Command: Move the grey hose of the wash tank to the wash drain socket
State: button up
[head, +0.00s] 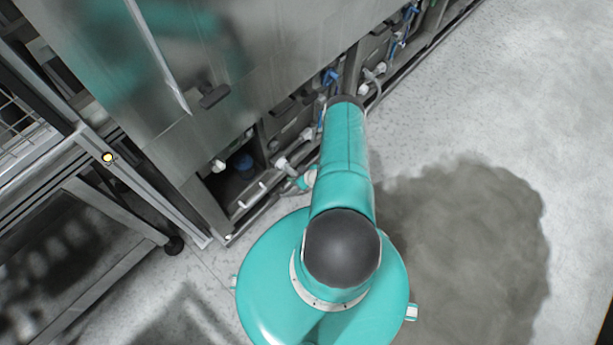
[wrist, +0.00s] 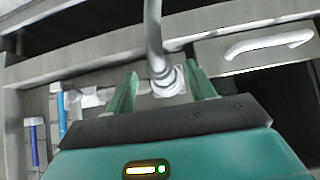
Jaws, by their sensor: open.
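In the wrist view a grey hose (wrist: 153,35) comes down from the top edge and ends in a pale collar (wrist: 168,82) at a fitting on the machine's metal frame. My gripper (wrist: 163,88) is open, with one teal finger on each side of the collar. I cannot tell whether either finger touches it. In the head view my gripper is mostly hidden by my arm, low at the machine's front. A white fitting (head: 282,164) shows there beside my arm. I cannot tell which fitting is the wash drain socket.
Blue tubes (wrist: 61,112) and a white fitting (wrist: 92,97) lie left of the fingers. A white curved handle (wrist: 270,43) is at upper right. A metal rack (head: 70,190) stands at left. The floor at right is clear, with a dark wet-looking patch (head: 465,235).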

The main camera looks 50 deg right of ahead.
jog(key=v, duration=1.2)
jog(key=shift+s+r, duration=0.15)
jog(key=shift+a, duration=0.1)
